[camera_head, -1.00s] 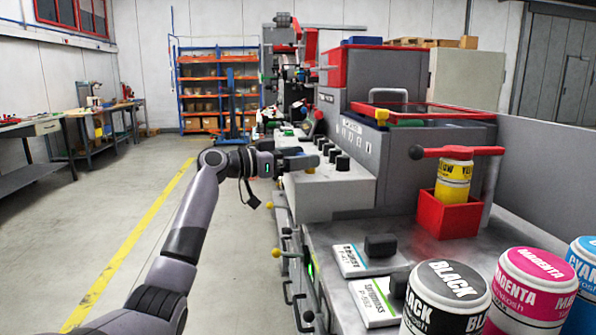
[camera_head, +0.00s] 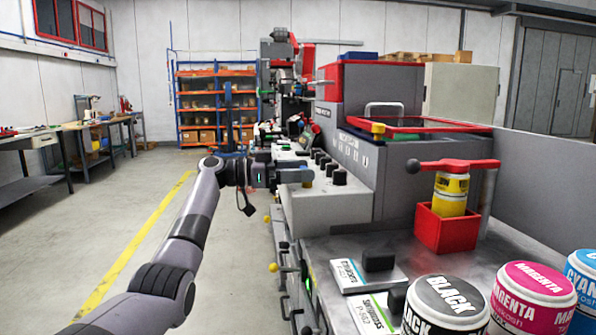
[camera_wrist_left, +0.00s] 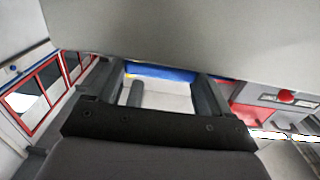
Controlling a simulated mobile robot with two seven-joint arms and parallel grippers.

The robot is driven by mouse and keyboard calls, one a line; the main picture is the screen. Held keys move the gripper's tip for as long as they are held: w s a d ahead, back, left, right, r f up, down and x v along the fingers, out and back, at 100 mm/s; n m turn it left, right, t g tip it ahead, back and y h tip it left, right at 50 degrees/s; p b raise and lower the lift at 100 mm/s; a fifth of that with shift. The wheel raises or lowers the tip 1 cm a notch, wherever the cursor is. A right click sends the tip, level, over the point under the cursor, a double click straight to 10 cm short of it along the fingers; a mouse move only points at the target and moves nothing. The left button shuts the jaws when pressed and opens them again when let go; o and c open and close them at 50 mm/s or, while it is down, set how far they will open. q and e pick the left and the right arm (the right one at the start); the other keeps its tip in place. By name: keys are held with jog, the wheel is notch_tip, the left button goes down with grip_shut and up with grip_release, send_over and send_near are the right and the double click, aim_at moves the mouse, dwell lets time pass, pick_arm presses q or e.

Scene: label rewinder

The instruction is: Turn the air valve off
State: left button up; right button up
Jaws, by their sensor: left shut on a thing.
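My left gripper (camera_head: 306,177) is at the near end of the machine's pale control block (camera_head: 335,203), with its arm coming in from the lower left. My right gripper is not in view.
Several black knobs (camera_head: 326,165) line the control block beside the gripper. A red holder (camera_head: 445,229) with a yellow can, and black, magenta and cyan ink cans (camera_head: 445,310), stand on the machine's near top. The floor left of the machine (camera_head: 120,215) is clear.

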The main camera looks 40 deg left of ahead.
pick_arm(q)
jog(key=o, duration=0.9)
jog(key=shift+o, duration=0.2)
jog(key=b+v, duration=0.1)
jog(key=v, duration=0.6)
